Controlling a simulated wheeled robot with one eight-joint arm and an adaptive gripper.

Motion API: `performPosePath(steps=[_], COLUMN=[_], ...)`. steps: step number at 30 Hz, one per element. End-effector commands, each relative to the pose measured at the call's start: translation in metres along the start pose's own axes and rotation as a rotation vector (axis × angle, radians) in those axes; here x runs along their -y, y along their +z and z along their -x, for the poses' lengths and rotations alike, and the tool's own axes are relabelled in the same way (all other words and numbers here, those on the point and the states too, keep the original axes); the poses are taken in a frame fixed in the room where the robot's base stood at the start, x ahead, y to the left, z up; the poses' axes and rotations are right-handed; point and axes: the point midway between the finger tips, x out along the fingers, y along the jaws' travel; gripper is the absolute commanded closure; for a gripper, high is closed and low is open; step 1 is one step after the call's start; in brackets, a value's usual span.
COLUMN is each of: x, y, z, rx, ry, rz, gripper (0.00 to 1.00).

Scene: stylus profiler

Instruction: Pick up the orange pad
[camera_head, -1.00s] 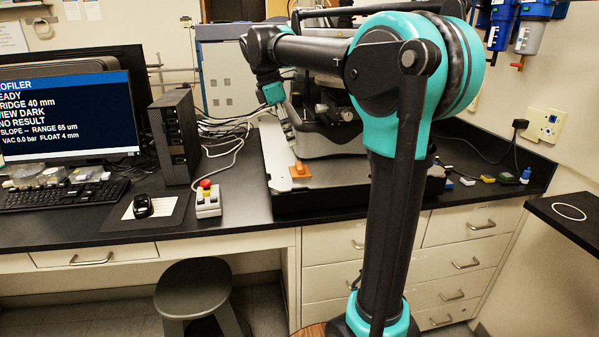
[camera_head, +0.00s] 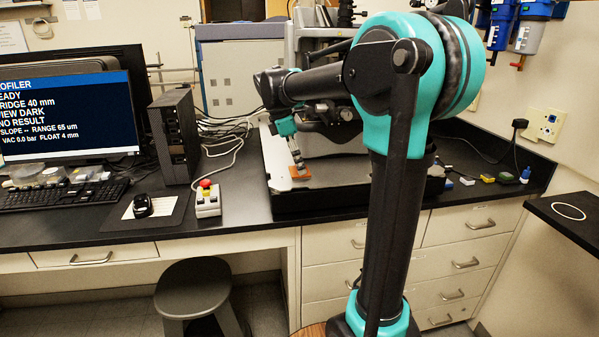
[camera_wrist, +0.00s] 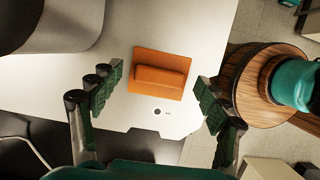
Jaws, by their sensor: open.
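The orange pad (camera_wrist: 172,62) is a flat square with a raised block across it. It lies on the light plate (camera_wrist: 120,107) of the instrument. The pad sits a little beyond the fingertips in that picture. In the head view the pad (camera_head: 302,175) shows only in part behind my gripper (camera_head: 299,168), whose fingers are just above it. I cannot tell the exact gap in height.
A dark rounded instrument part (camera_wrist: 55,25) stands at the upper left of the wrist view. A control box with a red button (camera_head: 207,199) stands left of the plate on the black bench. Small coloured items (camera_head: 487,178) lie to the right.

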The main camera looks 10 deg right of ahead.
Motion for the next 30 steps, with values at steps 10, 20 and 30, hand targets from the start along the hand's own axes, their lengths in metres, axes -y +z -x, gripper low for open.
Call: performPosePath(steps=[10,20,30], x=[0.000,0.000,0.000], y=[0.000,0.000,0.006], z=[0.000,0.000,0.018], rx=[0.000,0.000,0.000], ry=[0.000,0.000,0.000], rz=[0.000,0.000,0.000], gripper=[0.56,0.82,0.82])
